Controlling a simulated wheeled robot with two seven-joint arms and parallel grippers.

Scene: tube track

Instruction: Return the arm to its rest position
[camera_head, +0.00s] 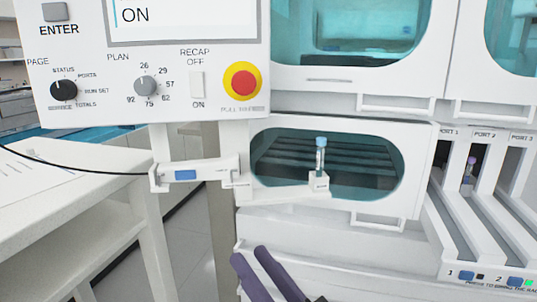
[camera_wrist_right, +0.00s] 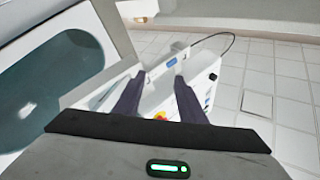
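My right gripper (camera_head: 247,255) shows at the bottom of the head view, its two dark purple fingers apart with nothing between them. In the right wrist view its fingers (camera_wrist_right: 156,82) are also spread and empty, with the control panel behind them. A tube with a blue cap (camera_head: 320,145) stands upright in a small white holder (camera_head: 319,182) in front of the lower window. The gripper is below and left of this tube, apart from it. My left gripper is not in view.
A white control panel (camera_head: 222,50) with knobs and a red button (camera_head: 242,81) hangs at upper left. White port lanes (camera_head: 470,235) are at the right, with a purple-capped tube (camera_head: 469,168) in one. A white table (camera_head: 75,190) stands at left, a black cable (camera_head: 75,170) above it.

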